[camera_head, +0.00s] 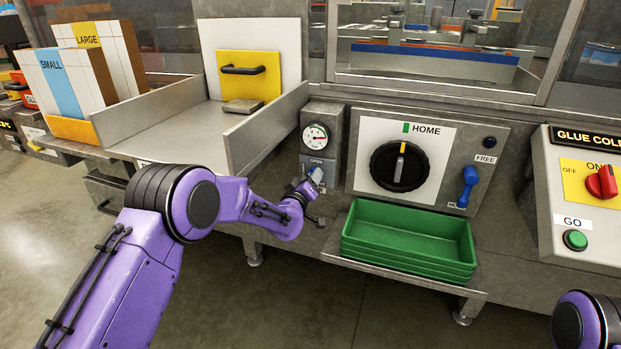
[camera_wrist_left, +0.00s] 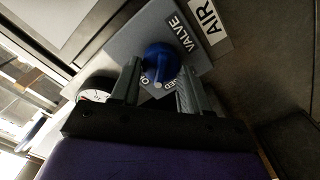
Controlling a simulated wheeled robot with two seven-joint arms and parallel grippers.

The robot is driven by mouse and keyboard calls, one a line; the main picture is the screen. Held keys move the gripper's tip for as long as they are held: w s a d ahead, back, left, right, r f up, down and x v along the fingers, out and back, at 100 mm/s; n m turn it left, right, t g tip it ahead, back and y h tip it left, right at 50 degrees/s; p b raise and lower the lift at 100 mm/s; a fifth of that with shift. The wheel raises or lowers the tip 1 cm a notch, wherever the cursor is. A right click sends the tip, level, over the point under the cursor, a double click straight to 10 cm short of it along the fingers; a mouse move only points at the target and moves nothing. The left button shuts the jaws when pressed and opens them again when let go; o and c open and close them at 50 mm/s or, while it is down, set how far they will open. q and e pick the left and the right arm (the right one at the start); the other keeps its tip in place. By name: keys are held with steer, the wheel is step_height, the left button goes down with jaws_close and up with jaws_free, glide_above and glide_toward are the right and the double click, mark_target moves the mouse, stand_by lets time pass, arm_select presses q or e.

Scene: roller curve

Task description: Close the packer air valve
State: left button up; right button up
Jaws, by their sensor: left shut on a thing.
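The air valve has a blue handle (camera_head: 316,175) on a grey plate below a round pressure gauge (camera_head: 315,135). An OPEN label shows above the handle; the lower label is mostly hidden by my gripper. In the left wrist view the blue handle (camera_wrist_left: 160,61) sits between my two fingers, beside the words VALVE and AIR. My left gripper (camera_head: 310,187) is at the valve and shut on the handle; it also shows in the left wrist view (camera_wrist_left: 160,82). I cannot tell the handle's exact angle. My right gripper is out of view.
A black dial (camera_head: 399,166) marked HOME and a blue lever (camera_head: 468,186) are right of the valve. Green trays (camera_head: 408,240) are stacked on a shelf below. A metal chute (camera_head: 185,135) with boxes stands left. The glue panel (camera_head: 585,190) is far right.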

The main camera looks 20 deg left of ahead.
arm_select(q)
steer(key=shift+f+n+b, duration=0.15)
steer(key=shift+n+b, duration=0.45)
steer(key=shift+n, duration=1.8)
steer(key=shift+f+n+b, duration=0.1)
steer(key=shift+n+b, duration=0.5)
steer(key=shift+n, duration=1.8)
steer(key=o, duration=1.1)
steer(key=shift+c, duration=0.2)
steer(key=shift+r, duration=0.1)
steer(key=s, duration=1)
steer(key=shift+s+a, duration=0.2)
steer(key=shift+s, duration=0.05)
